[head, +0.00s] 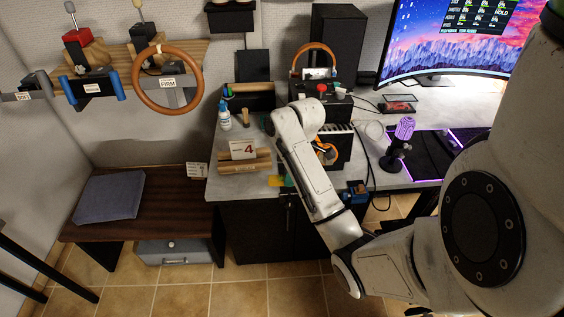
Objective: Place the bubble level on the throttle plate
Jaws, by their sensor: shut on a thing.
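My arm reaches over the desk from the right, and its wrist covers part of the desk. The fingers of my gripper are hidden behind my arm, so I cannot see what is between them. I cannot make out the bubble level. I cannot single out the throttle plate; a black control box (337,108) with red and white knobs stands behind my wrist, partly hidden. A small yellow and green item (276,181) shows at the desk's front edge beside my forearm; I cannot tell what it is.
The grey desk (222,184) carries a wooden calendar stand (244,164), a white bottle (224,118), a purple-lit microphone (402,135) and a monitor (440,45). A low dark bench (158,188) with a grey cushion (108,197) stands at left.

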